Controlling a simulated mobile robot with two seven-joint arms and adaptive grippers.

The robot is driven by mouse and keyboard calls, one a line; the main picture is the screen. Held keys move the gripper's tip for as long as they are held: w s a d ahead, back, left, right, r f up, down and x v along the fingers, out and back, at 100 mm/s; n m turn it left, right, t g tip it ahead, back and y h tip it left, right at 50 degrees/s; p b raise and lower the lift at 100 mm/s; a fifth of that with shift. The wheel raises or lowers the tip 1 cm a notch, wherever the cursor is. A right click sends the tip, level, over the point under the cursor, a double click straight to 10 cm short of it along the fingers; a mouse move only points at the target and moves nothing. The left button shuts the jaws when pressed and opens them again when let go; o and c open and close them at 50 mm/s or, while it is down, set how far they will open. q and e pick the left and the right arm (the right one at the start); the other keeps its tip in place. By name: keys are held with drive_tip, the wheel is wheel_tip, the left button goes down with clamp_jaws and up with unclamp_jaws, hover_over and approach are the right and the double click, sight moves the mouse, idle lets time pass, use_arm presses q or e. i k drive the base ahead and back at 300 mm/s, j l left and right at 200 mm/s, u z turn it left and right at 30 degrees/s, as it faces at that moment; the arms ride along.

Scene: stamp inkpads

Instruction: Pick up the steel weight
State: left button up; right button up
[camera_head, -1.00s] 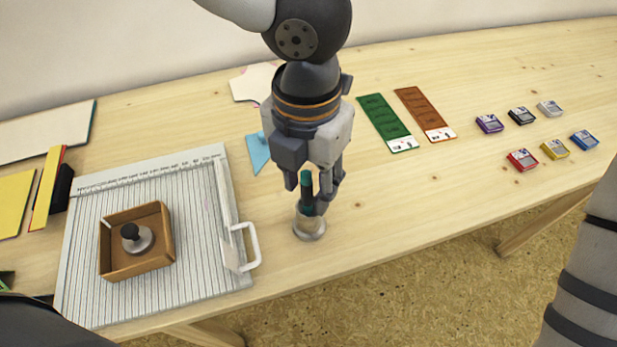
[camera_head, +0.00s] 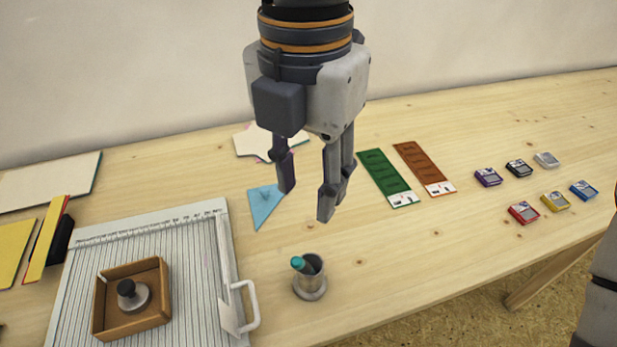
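The steel weight (camera_head: 137,303), a round silver disc with a black knob, sits in an open brown wooden box (camera_head: 160,271) at the lower left. My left gripper (camera_head: 306,203) is open and empty, raised over the table to the right of the weight, with its fingers pointing down and spread apart. My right gripper is out of view; only part of my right arm shows at the lower right edge.
The box stands on a grey ribbed trimmer board (camera_head: 205,285) with a white handle (camera_head: 252,304). A steel cup (camera_head: 317,285) holds a teal-tipped stick (camera_head: 298,263). Green (camera_head: 385,172) and brown cards (camera_head: 422,165) and several inkpads lie right.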

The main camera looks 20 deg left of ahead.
sight(133, 298)
drive_tip(key=k, duration=1)
